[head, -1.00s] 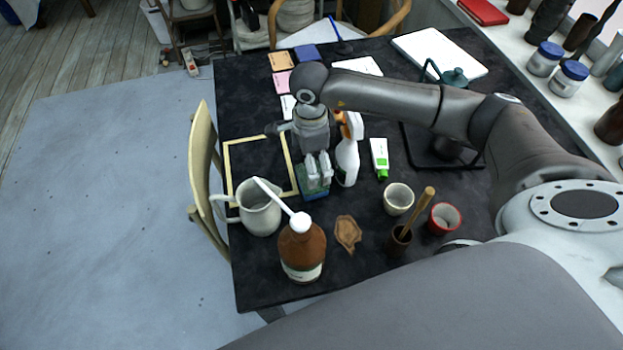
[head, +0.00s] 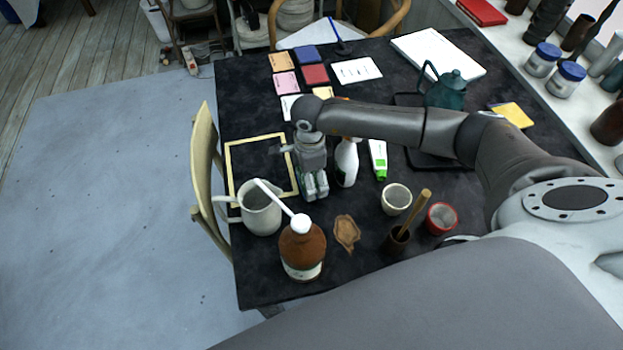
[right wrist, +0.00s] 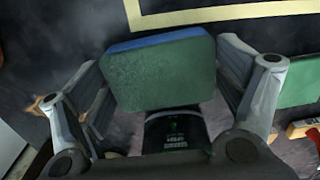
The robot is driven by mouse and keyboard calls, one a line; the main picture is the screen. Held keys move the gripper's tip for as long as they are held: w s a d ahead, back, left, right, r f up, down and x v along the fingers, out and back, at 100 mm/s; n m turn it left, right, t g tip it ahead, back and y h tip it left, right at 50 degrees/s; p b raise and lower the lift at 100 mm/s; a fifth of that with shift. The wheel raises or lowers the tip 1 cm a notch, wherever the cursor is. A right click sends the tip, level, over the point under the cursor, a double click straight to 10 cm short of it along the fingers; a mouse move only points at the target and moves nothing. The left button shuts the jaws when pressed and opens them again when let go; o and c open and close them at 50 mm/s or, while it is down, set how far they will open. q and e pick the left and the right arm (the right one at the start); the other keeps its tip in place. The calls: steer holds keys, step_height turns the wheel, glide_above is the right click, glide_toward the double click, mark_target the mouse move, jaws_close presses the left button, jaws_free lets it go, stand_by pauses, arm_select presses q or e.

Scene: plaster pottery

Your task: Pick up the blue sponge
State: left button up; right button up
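The blue sponge (right wrist: 165,70) fills the middle of the right wrist view, its green face towards the camera and a blue layer along its far edge. My right gripper (right wrist: 165,85) has one finger on each side of it. The fingers are spread apart; firm contact with the sponge's sides is not clear. In the head view my right gripper (head: 315,187) points down at the dark table (head: 270,265), and hides nearly all of the sponge. My left gripper is out of view.
A white spray bottle (head: 346,165) stands close to the right of the gripper. A white pitcher (head: 260,208) and a brown bottle (head: 302,250) stand nearer the front left. A yellow frame (head: 229,165) lies to the left. A green-capped tube (head: 378,160) lies to the right.

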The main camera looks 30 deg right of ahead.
steer(key=shift+c, duration=0.6)
steer(key=shift+r, duration=0.45)
step_height(320, 180, up, 2)
steer(key=shift+r+b, duration=0.15)
steer(key=shift+b, duration=0.6)
steer(key=s+r, duration=0.3)
steer(key=s+d+r+b, duration=0.1)
steer(key=r, duration=0.1)
steer(key=shift+s, duration=0.2)
steer(key=s+d+r+b, duration=0.1)
steer(key=s+r+b, duration=0.1)
steer(key=s+r, duration=0.3)
steer(key=s, duration=0.4)
steer(key=shift+s+d, duration=0.15)
steer(key=shift+s, duration=0.1)
steer(key=shift+f, duration=0.1)
